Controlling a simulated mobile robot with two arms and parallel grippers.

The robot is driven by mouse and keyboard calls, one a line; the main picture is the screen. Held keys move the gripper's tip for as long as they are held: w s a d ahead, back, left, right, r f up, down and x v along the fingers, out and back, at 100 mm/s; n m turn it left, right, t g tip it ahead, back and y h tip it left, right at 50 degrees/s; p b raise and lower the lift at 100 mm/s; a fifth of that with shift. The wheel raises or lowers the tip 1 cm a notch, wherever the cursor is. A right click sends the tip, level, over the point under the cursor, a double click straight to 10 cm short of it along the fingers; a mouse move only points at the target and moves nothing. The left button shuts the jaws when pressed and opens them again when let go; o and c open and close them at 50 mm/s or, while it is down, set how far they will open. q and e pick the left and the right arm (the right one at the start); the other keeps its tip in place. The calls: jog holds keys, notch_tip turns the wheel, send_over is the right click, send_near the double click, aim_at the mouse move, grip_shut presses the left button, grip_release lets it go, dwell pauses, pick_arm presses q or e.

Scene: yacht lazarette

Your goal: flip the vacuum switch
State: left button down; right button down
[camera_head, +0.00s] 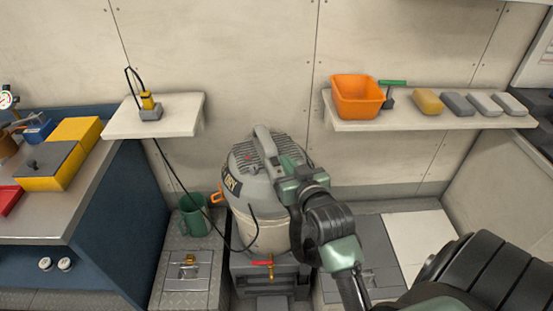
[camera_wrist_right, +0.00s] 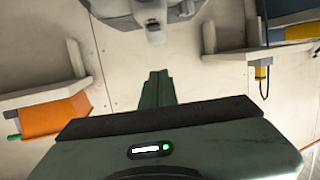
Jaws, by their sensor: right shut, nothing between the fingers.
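The wet/dry vacuum (camera_head: 242,181) stands upright against the back wall, with a grey ribbed head, a carrying handle and a pale tank. A small red spot (camera_head: 248,157) shows on its head; I cannot tell whether it is the switch or which way it is set. My right gripper (camera_head: 289,163) is at the right side of the vacuum's head, shut and empty, and my arm hides part of the vacuum. In the right wrist view, the shut fingers (camera_wrist_right: 157,88) stand before bare wall, with the vacuum (camera_wrist_right: 150,12) at the top edge. My left gripper is not in view.
A right shelf (camera_head: 400,122) holds an orange bin (camera_head: 356,97) and several blocks. A left shelf (camera_head: 185,122) holds a yellow-and-grey device (camera_head: 149,106) with a hanging black cable. A green mug (camera_head: 194,215) stands left of the vacuum. A red-handled valve (camera_head: 263,264) is below it.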

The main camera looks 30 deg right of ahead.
send_over(276, 164)
jog(key=shift+s+f+p, duration=0.1)
jog(key=shift+f+p, duration=0.2)
jog(key=shift+f, duration=0.65)
notch_tip(276, 164, down, 3)
jog(key=shift+r, duration=0.1)
jog(key=shift+f, duration=0.7)
jog(key=shift+r, duration=0.1)
